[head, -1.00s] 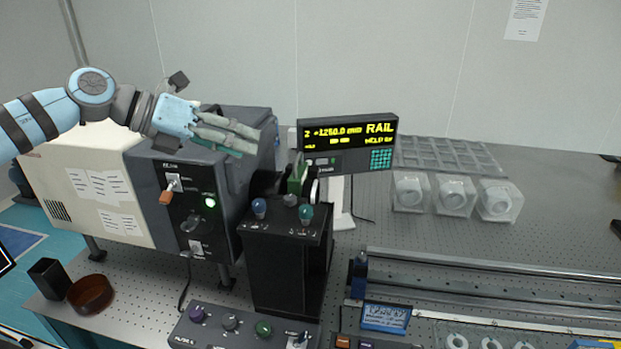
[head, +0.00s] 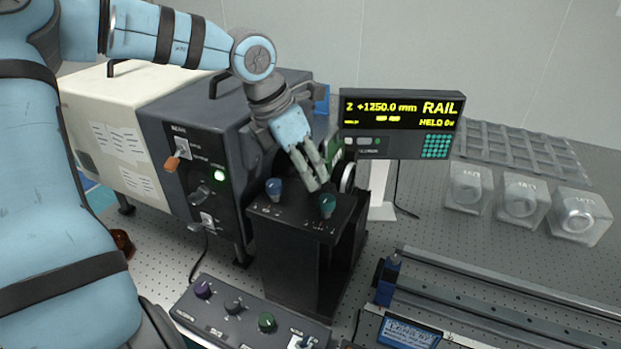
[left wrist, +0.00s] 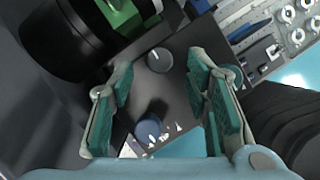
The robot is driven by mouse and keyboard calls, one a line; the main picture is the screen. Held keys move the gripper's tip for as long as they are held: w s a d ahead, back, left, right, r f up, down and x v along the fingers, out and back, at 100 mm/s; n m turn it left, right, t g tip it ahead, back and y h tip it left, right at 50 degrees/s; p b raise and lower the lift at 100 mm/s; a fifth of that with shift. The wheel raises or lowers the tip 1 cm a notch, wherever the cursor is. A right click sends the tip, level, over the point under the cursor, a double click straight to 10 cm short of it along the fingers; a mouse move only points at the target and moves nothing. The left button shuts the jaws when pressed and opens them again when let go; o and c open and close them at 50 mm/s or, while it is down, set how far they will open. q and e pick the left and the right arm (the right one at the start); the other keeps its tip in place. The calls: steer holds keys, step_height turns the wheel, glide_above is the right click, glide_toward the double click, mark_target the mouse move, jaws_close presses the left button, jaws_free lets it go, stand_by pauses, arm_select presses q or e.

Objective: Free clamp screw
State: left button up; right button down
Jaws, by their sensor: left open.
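A black stand (head: 315,232) carries several small knobs on its top plate. A blue knob (head: 274,189) is at its left and a teal knob (head: 327,205) at its right. I cannot read which knob is the clamp screw. My left gripper (head: 318,183) is over the top plate between these two, fingers pointing down, and hides what lies behind it. In the left wrist view the open, empty fingers (left wrist: 166,72) flank a grey knob (left wrist: 160,60) without visible contact. The blue knob (left wrist: 149,128) lies nearer the palm. My right gripper is out of view.
A display (head: 402,122) reads Z +1250.0 mm, RAIL, HELD. A dark grey box (head: 215,150) stands left of the stand. A control panel (head: 250,313) lies in front. A rail (head: 480,300) runs along the right. Clear cases (head: 522,200) sit at the back right.

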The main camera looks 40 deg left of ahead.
arm_select(q)
steer(key=x, duration=0.3)
steer(key=shift+w, duration=0.2)
steer(key=shift+s, duration=0.25)
steer(key=shift+c, duration=0.6)
jaws_close()
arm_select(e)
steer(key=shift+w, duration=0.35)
